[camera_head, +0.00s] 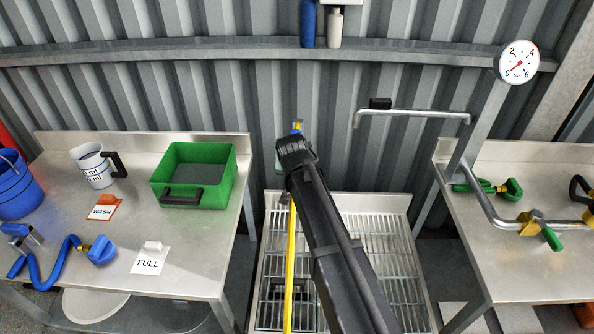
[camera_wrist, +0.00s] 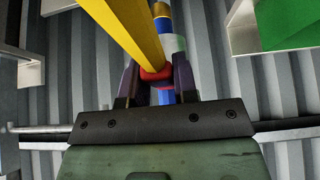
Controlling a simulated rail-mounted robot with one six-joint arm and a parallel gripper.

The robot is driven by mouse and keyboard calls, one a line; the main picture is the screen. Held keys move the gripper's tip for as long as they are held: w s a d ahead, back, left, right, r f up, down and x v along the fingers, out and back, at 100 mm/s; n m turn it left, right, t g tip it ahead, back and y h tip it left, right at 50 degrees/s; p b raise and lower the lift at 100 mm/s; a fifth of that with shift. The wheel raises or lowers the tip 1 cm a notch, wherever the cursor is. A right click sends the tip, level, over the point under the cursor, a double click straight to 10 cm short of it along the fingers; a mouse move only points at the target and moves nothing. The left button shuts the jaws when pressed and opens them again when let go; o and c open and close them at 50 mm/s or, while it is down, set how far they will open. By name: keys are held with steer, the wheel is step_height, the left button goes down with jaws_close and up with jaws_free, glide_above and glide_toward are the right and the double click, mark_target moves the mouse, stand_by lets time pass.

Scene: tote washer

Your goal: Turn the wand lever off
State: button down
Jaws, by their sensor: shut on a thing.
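My gripper (camera_head: 295,148) is at the end of my dark arm, high over the grated rack. In the wrist view my gripper (camera_wrist: 157,78) is shut on a yellow pole (camera_wrist: 132,32) near its red end. The pole (camera_head: 290,270) hangs down beside my arm in the head view. A lever with a green grip (camera_head: 552,238) sits on a brass fitting of the pipe at the right bench, far from my gripper. A green-handled fitting (camera_head: 511,189) lies behind it. No label shows which one is the wand lever.
The left bench (camera_head: 215,262) holds a green tote (camera_head: 217,165), a white jug (camera_head: 94,165) and a blue hose (camera_head: 50,258). A corrugated wall stands behind.

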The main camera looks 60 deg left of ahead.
steer(key=c, duration=0.9)
jaws_free()
steer(key=p+v, duration=0.9)
steer(key=v, duration=0.2)
steer(key=w+d+f+m+g+h+b, duration=0.15)
steer(key=w+d, duration=0.35)
steer(key=d, duration=0.7)
steer(key=w+d+f+h, duration=0.2)
steer(key=w+d, duration=0.2)
steer(key=d, duration=0.8)
steer(key=w+d+f+m+g+h+b, duration=0.15)
steer(key=w+d, duration=0.35)
steer(key=d, duration=0.7)
steer(key=w+d+f+m+b, duration=0.1)
steer(key=d+m, duration=0.1)
steer(key=d, duration=1)
steer(key=w+d+f+m+b, duration=0.1)
steer(key=d+m, duration=0.2)
steer(key=d, duration=0.9)
steer(key=w+d+f+m+b, duration=0.1)
steer(key=d+f+m, duration=0.1)
steer(key=d, duration=1)
steer(key=shift+m+g, duration=0.3)
steer(key=shift+m, duration=0.3)
